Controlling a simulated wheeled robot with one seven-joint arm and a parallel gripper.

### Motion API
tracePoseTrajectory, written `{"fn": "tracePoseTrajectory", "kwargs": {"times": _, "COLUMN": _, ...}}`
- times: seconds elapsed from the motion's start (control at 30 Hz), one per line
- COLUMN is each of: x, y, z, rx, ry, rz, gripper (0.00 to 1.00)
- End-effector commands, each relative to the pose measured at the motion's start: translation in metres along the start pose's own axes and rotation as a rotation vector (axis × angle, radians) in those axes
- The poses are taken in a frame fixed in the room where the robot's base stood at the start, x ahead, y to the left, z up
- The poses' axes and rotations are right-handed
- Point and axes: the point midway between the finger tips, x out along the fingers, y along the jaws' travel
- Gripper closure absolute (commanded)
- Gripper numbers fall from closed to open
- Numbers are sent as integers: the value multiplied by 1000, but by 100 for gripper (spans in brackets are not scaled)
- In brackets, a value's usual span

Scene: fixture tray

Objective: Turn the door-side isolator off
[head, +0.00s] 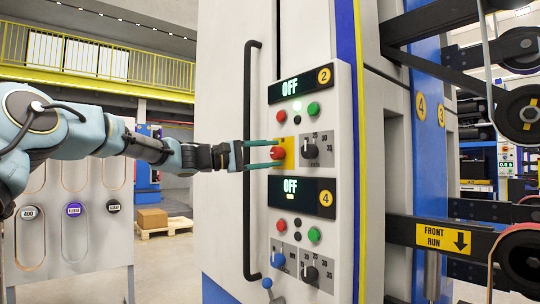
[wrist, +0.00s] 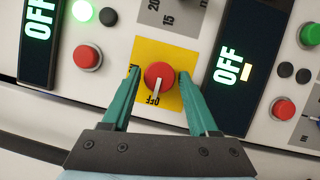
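The isolator is a red rotary knob (head: 278,153) on a yellow plate (head: 289,146) in the cabinet's control panel, left of a black dial. In the wrist view the red knob (wrist: 160,74) is in the middle of the yellow plate (wrist: 150,48). Its white pointer aims at the upside-down OFF label. My gripper (head: 276,154) has its teal fingers apart, one on each side of the knob. In the wrist view my gripper (wrist: 158,76) shows a small gap between each fingertip and the knob. The left finger partly covers another plate marking.
Displays above (head: 306,84) and below (head: 302,197) the knob read OFF. Red and green buttons, black dials (head: 310,151) and a blue knob (head: 278,260) are close by. A long black door handle (head: 250,215) runs vertically left of the panel, near my gripper.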

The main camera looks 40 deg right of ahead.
Motion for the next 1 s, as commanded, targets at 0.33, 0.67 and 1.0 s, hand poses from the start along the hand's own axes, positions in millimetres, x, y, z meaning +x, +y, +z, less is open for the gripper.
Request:
{"fn": "tracePoseTrajectory", "kwargs": {"times": 0.33, "x": 0, "y": 0, "z": 1, "rx": 1, "ry": -2, "rz": 0, "gripper": 23}}
{"fn": "tracePoseTrajectory", "kwargs": {"times": 0.67, "x": -39, "y": -1, "z": -1, "rx": 2, "ry": 2, "rz": 0, "gripper": 23}}
{"fn": "tracePoseTrajectory", "kwargs": {"times": 1.0, "x": -97, "y": -1, "z": 0, "rx": 2, "ry": 1, "rz": -1, "gripper": 23}}
